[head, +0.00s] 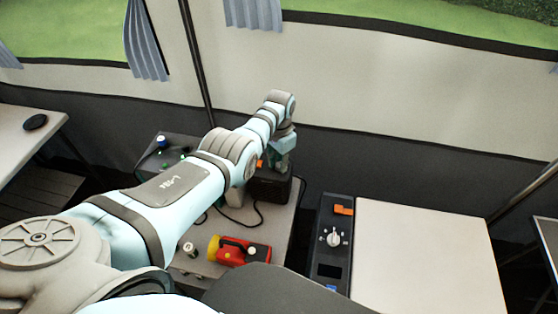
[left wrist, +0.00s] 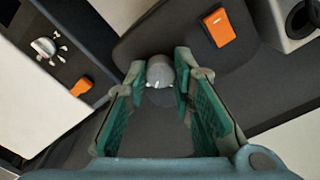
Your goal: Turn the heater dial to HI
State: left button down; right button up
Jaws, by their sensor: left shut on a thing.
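A dark box (head: 268,188) stands on the back of the grey table, with an orange piece (left wrist: 220,27) on its top. My left gripper (head: 276,162) points down over this box. In the left wrist view its green-padded fingers (left wrist: 164,85) are shut on a round grey knob (left wrist: 160,70) on the dark surface. The knob's pointer and any HI mark cannot be read. A second dark panel (head: 320,255) has a white dial (head: 334,238) with marks around it and an orange piece (head: 343,210). My right gripper is not in view.
A red and yellow lantern (head: 238,251) and a small pale jar (head: 189,249) are on the grey table (head: 205,268). A dark stove-like box (head: 160,150) stands behind my left arm. A bare pale counter (head: 425,255) lies to the right.

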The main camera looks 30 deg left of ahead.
aim_at(279, 164)
pick_arm(q)
jog(key=shift+m, duration=0.9)
jog(key=c, duration=1.3)
grip_release()
jog(key=shift+w, duration=0.1)
jog(key=shift+c, duration=0.2)
notch_tip(279, 164, up, 12)
jog(key=shift+f, duration=0.1)
